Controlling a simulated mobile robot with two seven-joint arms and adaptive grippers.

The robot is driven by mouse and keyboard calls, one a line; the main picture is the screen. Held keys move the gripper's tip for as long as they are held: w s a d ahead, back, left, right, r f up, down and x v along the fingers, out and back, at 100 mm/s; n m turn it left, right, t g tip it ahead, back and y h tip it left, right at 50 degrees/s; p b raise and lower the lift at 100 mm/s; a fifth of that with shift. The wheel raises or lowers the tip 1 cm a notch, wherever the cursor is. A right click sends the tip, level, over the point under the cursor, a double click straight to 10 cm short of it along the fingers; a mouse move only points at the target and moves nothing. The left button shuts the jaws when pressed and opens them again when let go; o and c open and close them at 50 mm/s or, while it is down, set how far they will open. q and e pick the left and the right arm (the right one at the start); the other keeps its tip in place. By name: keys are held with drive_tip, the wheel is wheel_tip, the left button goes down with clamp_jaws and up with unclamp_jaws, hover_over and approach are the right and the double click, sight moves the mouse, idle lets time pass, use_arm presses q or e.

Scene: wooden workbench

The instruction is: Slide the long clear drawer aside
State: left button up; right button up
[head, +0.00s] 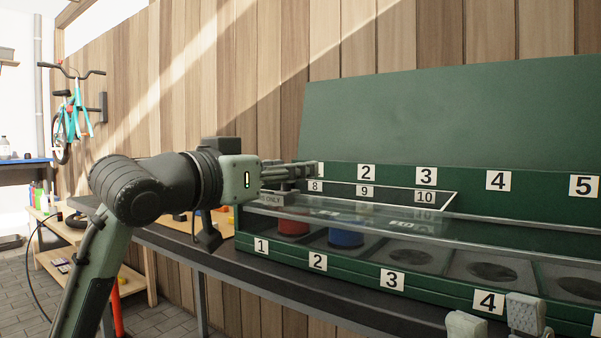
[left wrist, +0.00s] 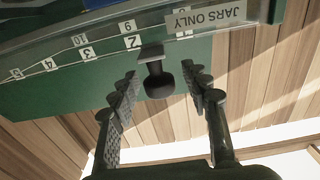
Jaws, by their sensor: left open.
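The long clear drawer (head: 400,231) lies across the green case (head: 330,268), with numbers 8, 9 and 10 along its back edge. Its left end carries a "JARS ONLY" label, which also shows upside down in the left wrist view (left wrist: 190,20). A dark knob (left wrist: 158,82) stands out from that end. My left gripper (head: 313,169) is at the drawer's left end; in the left wrist view it is open, with the knob between its fingertips, apparently not gripped. My right gripper (head: 497,320) shows only its fingertips at the bottom right, apart and empty, in front of the case.
Under the clear drawer a red jar (head: 293,224) sits in compartment 1 and a blue jar (head: 346,236) in compartment 2. Compartments to the right show empty round recesses. The raised green lid (head: 440,110) stands behind. A wooden shelf (head: 135,283) is at the left.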

use_arm(q)
drive_tip(key=shift+x, duration=1.7)
drive_tip(key=shift+s, duration=0.1)
drive_tip(key=shift+c, duration=0.5)
clamp_jaws()
